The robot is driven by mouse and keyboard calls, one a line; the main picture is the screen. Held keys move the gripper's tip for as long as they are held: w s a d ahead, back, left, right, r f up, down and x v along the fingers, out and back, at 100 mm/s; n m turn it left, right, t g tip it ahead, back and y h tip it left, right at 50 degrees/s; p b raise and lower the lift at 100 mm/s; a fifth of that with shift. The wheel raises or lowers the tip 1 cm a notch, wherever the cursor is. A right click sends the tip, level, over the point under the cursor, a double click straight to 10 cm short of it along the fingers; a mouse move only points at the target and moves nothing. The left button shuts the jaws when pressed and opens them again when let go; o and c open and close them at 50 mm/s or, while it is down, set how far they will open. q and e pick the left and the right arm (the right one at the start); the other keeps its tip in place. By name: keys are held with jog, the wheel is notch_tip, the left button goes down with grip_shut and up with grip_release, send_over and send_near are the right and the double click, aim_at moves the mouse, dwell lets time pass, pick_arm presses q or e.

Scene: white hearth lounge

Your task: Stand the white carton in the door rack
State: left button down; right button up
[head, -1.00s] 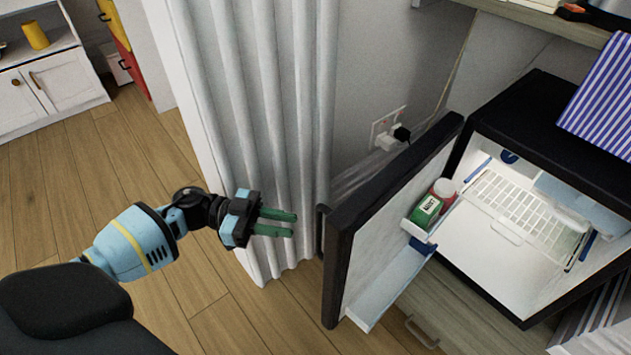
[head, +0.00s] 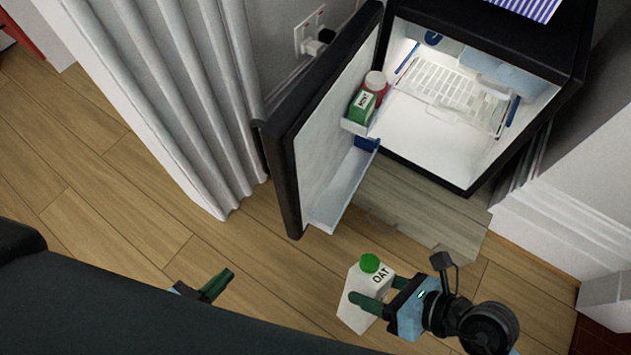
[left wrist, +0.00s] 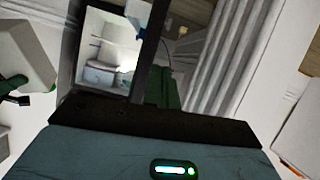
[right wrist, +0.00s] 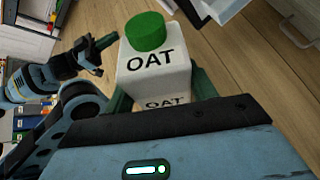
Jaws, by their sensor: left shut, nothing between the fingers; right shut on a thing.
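The white carton (head: 358,306) has a green cap and the word OAT. It is upright in my right gripper (head: 372,298), which is shut on its sides, above the floor in front of the fridge. The carton also fills the middle of the right wrist view (right wrist: 155,75) and shows at the left of the left wrist view (left wrist: 28,55). The fridge door (head: 318,130) stands open. Its lower white door rack (head: 335,205) looks empty along its front part. The carton is below and right of it in the picture, apart. My left gripper (head: 218,285) is shut and empty, partly hidden by my body.
A small upper door shelf (head: 355,127) holds a green box (head: 362,105) and a red jar (head: 376,83). A blue item (head: 367,144) shows at the lower rack's far end. A pleated curtain (head: 190,90) hangs left of the door.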

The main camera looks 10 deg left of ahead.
pick_arm(q)
jog(key=s+f+g+y, duration=0.1)
jog(key=s+g, duration=0.3)
jog(key=s, duration=0.7)
jog(key=s+d+f+g+y, duration=0.1)
jog(key=s+g, duration=0.3)
jog(key=s, duration=0.8)
jog(key=shift+s+d+f+n+y, duration=0.3)
jog(key=shift+n+y, duration=0.1)
jog(key=shift+y, duration=0.1)
jog(key=shift+d, duration=0.2)
